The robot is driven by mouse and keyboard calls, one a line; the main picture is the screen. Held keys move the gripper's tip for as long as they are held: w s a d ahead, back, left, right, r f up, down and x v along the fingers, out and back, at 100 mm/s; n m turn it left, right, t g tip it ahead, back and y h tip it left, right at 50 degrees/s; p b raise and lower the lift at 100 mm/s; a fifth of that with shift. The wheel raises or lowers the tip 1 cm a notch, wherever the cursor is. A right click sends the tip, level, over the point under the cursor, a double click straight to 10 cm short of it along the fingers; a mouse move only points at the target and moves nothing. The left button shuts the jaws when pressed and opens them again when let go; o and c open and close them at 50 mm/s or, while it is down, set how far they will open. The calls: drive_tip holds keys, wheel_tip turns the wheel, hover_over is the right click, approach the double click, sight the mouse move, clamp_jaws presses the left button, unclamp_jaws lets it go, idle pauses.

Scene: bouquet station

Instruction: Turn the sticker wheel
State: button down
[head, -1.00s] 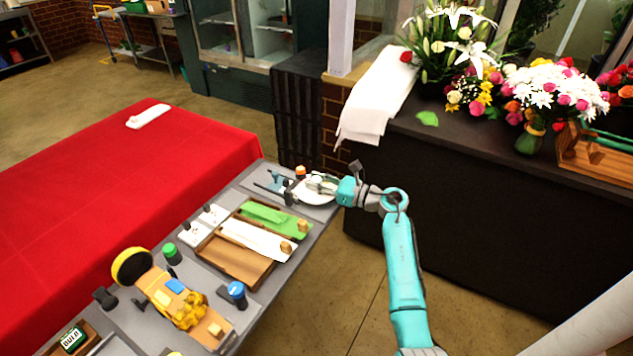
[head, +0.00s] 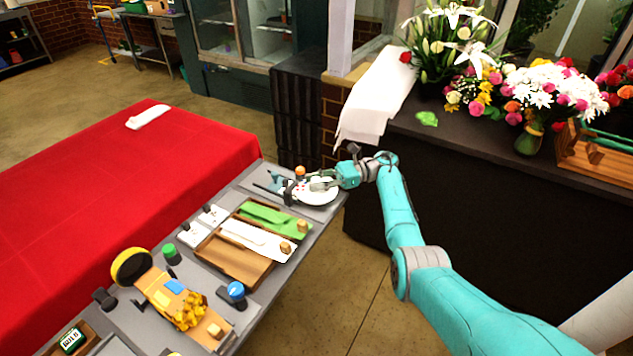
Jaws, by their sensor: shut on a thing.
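The sticker wheel appears to be the white disc (head: 318,195) at the far right end of the grey worktable. My gripper (head: 311,186) is low over this disc, pointing left, and covers part of it. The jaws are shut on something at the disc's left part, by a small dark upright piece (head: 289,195). The gripped part is too small and hidden to make out exactly.
An orange-topped item (head: 300,171) stands just behind the gripper. A wooden tray (head: 236,262) with green and white sheets lies nearer on the worktable. A yellow tape-like roll (head: 131,266) and a blue-topped knob (head: 236,290) are further front. A dark flower counter (head: 470,210) stands at right.

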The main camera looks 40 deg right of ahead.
drive_tip(key=shift+f+n+g, duration=0.1)
drive_tip(key=shift+n+g, duration=0.3)
drive_tip(key=shift+g, duration=0.2)
drive_tip(key=c, duration=0.9)
unclamp_jaws()
drive_tip(key=shift+o, duration=0.3)
